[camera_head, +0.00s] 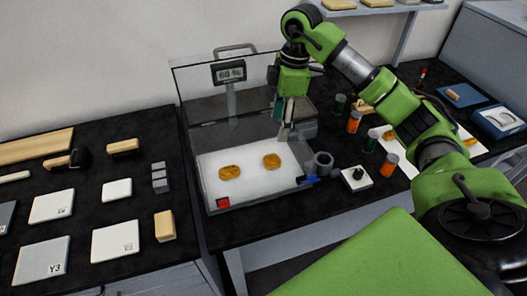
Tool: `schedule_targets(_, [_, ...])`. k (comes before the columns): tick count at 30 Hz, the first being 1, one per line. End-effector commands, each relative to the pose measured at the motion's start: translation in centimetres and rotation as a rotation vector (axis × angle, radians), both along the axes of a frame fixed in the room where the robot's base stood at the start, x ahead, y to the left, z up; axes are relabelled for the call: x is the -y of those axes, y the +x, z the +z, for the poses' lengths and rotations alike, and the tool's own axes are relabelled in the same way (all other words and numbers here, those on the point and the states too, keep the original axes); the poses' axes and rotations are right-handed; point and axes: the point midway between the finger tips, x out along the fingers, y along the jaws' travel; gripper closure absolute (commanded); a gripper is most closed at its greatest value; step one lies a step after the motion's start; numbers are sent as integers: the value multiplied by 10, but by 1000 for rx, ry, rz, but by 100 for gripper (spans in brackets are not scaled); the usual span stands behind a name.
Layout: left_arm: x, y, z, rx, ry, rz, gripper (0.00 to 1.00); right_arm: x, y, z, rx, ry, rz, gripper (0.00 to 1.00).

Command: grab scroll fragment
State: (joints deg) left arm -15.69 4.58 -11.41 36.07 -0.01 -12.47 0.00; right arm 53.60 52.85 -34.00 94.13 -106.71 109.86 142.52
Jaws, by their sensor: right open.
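Two golden-brown pieces that look like scroll fragments lie on a white surface inside a clear-walled case. The left fragment (230,172) and the right fragment (271,160) lie apart from each other. My right gripper (287,130) is open and points down over the case, above and slightly right of the right fragment, not touching it. Its fingertips are small in the view and partly blend with the case behind. My left gripper is not in view.
The case (258,199) has clear walls and a display (229,73) at its back. A grey ring-shaped holder (322,164) and a white box with a black knob (356,178) stand right of it. Orange and green vials (354,122) stand further right.

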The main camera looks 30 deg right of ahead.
Motion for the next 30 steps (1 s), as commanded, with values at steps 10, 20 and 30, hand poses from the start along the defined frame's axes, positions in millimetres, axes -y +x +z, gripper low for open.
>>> schedule_targets(10, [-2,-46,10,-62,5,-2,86,-8,1,-63,-6,1,2,46])
schedule_targets(20, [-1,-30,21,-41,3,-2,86,-13,3,-90,-6,2,3,46])
schedule_targets(30, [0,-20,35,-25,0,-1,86,-20,7,-131,-1,2,3,46])
